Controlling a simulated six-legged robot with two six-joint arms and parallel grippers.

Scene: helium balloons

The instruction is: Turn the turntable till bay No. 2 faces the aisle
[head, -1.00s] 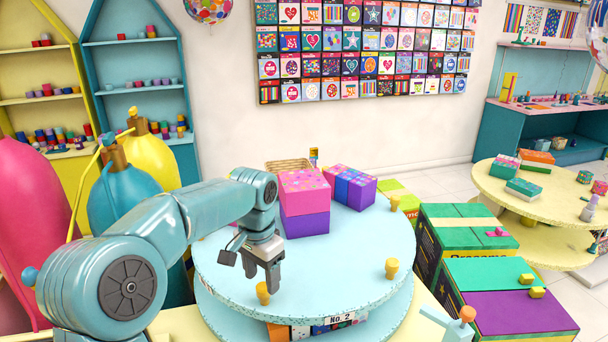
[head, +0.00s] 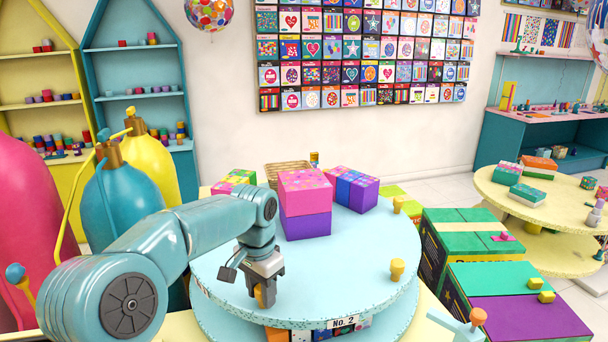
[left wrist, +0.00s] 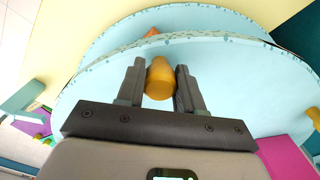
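The light-blue turntable (head: 345,260) stands in the middle, with yellow pegs around its edge. The label "No. 2" (head: 344,321) is on its near rim, facing me slightly right of centre. Part of the bay below it shows coloured goods. My left gripper (head: 264,290) is down at the near-left peg, with a finger on each side. My right gripper is not in view.
A pink-and-purple box stack (head: 305,205) and another patterned box (head: 352,188) stand on the turntable, near a wicker basket (head: 287,174). Free pegs (head: 397,270) stand at the right. Large boxes (head: 515,300) flank it right; gas cylinders (head: 125,195) stand left.

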